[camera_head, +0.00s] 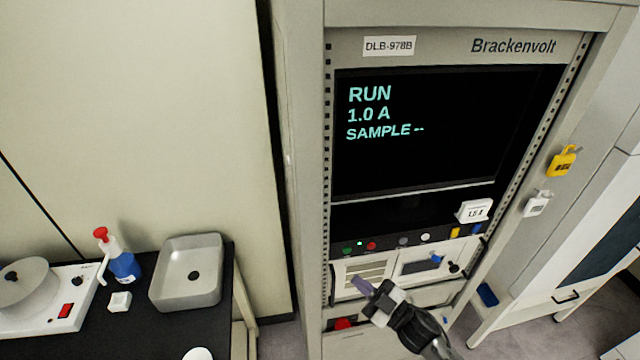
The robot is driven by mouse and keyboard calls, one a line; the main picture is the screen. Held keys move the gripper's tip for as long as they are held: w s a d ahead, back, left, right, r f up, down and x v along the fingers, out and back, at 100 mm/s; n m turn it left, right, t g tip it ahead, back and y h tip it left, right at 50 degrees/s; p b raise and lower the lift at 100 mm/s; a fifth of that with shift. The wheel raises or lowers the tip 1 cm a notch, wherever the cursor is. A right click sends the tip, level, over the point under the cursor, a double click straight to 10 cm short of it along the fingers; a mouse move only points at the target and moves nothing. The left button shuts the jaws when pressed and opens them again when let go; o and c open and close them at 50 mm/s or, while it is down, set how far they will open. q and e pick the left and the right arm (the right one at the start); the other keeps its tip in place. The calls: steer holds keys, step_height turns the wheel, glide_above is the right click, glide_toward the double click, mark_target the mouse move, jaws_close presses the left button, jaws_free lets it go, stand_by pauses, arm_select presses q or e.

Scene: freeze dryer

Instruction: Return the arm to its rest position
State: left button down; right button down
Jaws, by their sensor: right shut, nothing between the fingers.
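My right gripper (366,288) is at the lower middle of the head view, its arm coming up from the bottom right. Its fingers are shut with nothing held. It is in front of the lower panels of the tall rack cabinet (308,180); I cannot tell whether it touches them. The cabinet's dark screen (440,150) reads "RUN", "1.0 A" and "SAMPLE --". Below the screen is a row of coloured buttons (372,246), with a green one lit. My left gripper is not in view.
At left, a black bench (130,325) bears a grey basin (188,272), a blue bottle with a red top (124,265) and a white device (50,310). Yellow (563,162) and white (537,204) padlock-like tags hang on the cabinet's right side. A white cabinet (560,285) stands at right.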

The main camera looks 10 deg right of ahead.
steer(key=w+d+f+m+h, duration=0.4)
steer(key=d+h, duration=0.1)
steer(key=h, duration=0.5)
steer(key=s+d+r+m+g+h, duration=0.3)
steer(key=m+h, duration=0.1)
steer(key=h, duration=0.2)
steer(key=s+a+f+m+g+y, duration=0.1)
steer(key=s+f+g, duration=0.25)
steer(key=s, duration=0.85)
steer(key=s+a+f+m+g, duration=0.2)
steer(key=s+f+g, duration=0.15)
steer(key=s, duration=0.75)
steer(key=s+a+f+m+g+y, duration=0.15)
steer(key=s+f, duration=0.35)
steer(key=s, duration=0.7)
step_height(320, 180, up, 20)
steer(key=p, duration=2)
steer(key=shift+s+d+g+h, duration=0.2)
steer(key=shift+s+g+h, duration=0.15)
steer(key=shift+g, duration=0.1)
